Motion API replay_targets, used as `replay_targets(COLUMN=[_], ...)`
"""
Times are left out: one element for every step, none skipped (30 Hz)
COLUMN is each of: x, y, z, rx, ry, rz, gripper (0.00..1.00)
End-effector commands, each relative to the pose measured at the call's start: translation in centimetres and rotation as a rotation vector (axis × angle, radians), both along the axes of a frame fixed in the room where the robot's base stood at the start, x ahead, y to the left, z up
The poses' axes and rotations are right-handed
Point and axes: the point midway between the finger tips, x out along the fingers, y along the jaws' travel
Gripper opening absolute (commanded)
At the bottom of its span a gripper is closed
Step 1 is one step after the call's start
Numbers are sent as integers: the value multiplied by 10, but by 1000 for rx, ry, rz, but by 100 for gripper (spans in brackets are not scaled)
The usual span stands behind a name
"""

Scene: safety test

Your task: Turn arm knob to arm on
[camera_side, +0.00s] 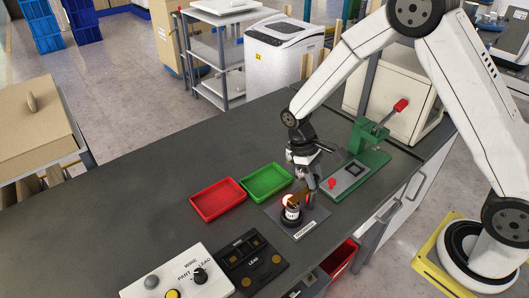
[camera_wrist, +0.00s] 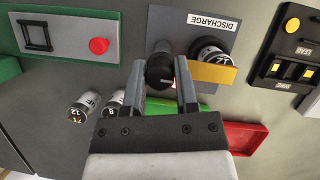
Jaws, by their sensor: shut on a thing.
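My gripper (camera_side: 311,180) is over the grey discharge plate (camera_side: 311,222) on the bench. In the wrist view, the fingers of my gripper (camera_wrist: 160,80) are shut on a black upright knob (camera_wrist: 160,68), one finger on each side. A yellow-orange arm (camera_wrist: 213,73) extends right from beside the knob. It lies across a labelled cylinder (camera_wrist: 211,52) on the plate. In the side view the cylinder (camera_side: 292,214) stands upright with the orange arm (camera_side: 303,198) at its top and a red glow beside it. The knob is mostly hidden there by my gripper.
A green press (camera_side: 360,168) with red-tipped lever stands close on the right. Red (camera_side: 218,199) and green (camera_side: 266,180) trays lie left. A black box (camera_side: 251,262) and white control panel (camera_side: 180,280) are in front. Two labelled cylinders (camera_wrist: 84,102) (camera_wrist: 112,106) show left of my fingers.

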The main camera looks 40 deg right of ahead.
Motion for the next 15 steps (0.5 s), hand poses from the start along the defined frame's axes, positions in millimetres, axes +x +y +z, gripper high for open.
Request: replay_targets(x=[-1, -1, -1, -1, -1, -1, -1, -1, -1, -1, -1, -1, -1, -1, -1], y=[-1, -1, -1, -1, -1, -1, -1, -1, -1, -1, -1, 0, 0, 0, 0], z=[0, 0, 0, 0, 0, 0, 0, 0, 0, 0, 0, 0, 0, 0, 0], rx=[0, 0, 0, 0, -1, -1, -1, -1, -1, -1, -1, -1, -1, 0, 0], ry=[3, 3, 3, 3, 3, 3, 3, 3, 3, 3, 3, 3, 3, 2, 2], rz=[-4, -4, -4, -4, -4, -4, -3, -3, -3, -3, -3, -2, -2, -2, -2], gripper=[0, 0, 0, 0, 0, 0, 0, 0, 0, 46, 56, 69, 72, 72, 72])
